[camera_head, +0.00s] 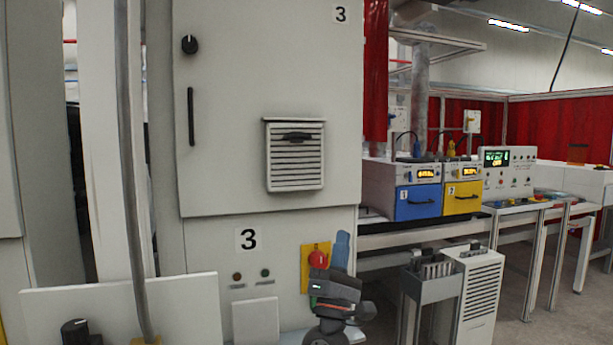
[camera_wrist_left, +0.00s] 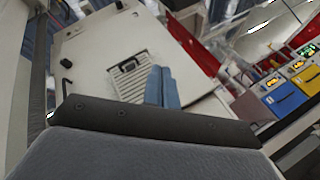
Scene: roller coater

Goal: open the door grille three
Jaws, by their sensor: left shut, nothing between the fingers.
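The grille (camera_head: 295,172) of cabinet three is a light slatted panel with a dark handle (camera_head: 292,137) at its top, on the grey cabinet door (camera_head: 225,100) marked 3. It lies flat against the door and looks closed. The grille also shows in the left wrist view (camera_wrist_left: 128,80), beyond my fingers. My left gripper (camera_head: 342,240) has blue fingers, together and empty, below and to the right of the grille and apart from it. The fingers show in the left wrist view too (camera_wrist_left: 161,75). My right gripper is not in view.
A red button on a yellow plate (camera_head: 307,270) is just left of my left gripper. The door has a black knob (camera_head: 189,44) and vertical handle (camera_head: 191,116). Blue (camera_head: 418,202) and yellow (camera_head: 462,198) drawer units stand on a bench at right. Space before the grille looks clear.

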